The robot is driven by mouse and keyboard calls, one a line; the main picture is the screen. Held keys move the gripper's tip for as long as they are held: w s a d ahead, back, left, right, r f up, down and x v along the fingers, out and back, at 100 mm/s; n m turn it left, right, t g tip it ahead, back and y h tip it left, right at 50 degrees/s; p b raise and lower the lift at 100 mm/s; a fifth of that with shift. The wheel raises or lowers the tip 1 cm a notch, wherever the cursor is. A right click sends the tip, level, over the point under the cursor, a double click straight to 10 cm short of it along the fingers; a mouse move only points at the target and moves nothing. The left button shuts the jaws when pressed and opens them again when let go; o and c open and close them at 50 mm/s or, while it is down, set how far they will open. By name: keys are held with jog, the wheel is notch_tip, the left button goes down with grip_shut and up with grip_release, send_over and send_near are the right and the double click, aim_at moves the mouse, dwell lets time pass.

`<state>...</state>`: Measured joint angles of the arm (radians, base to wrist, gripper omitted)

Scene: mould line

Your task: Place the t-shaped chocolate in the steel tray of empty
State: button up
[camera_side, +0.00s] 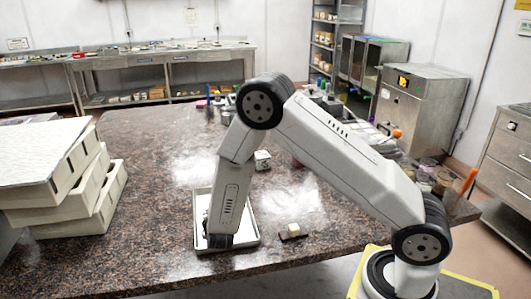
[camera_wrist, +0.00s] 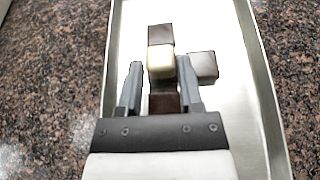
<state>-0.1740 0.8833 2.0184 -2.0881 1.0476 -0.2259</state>
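The t-shaped chocolate (camera_wrist: 203,66) has dark brown square blocks and a raised cream cube at the junction. In the wrist view it lies over the bare floor of the steel tray (camera_wrist: 125,30), with one arm pointing right. My gripper (camera_wrist: 159,68) has one finger on each side of the chocolate's stem. A small gap shows at the left finger; the right finger is very close, and contact there is unclear. In the side view my gripper (camera_side: 218,241) is low inside the tray (camera_side: 249,225), and my arm hides most of the chocolate.
Another dark piece with a cream cube (camera_side: 293,231) lies on the speckled counter (camera_side: 140,220) right of the tray. A small pale block (camera_side: 262,160) stands behind the tray. Stacked pale moulds (camera_side: 75,190) fill the left side. Jars (camera_side: 440,180) stand at the right edge.

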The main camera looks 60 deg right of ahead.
jog(key=shift+o, duration=1.3)
jog(key=shift+r, duration=0.15)
jog(key=shift+r, duration=0.1)
jog(key=v, duration=1.2)
jog(key=shift+s+d, duration=0.1)
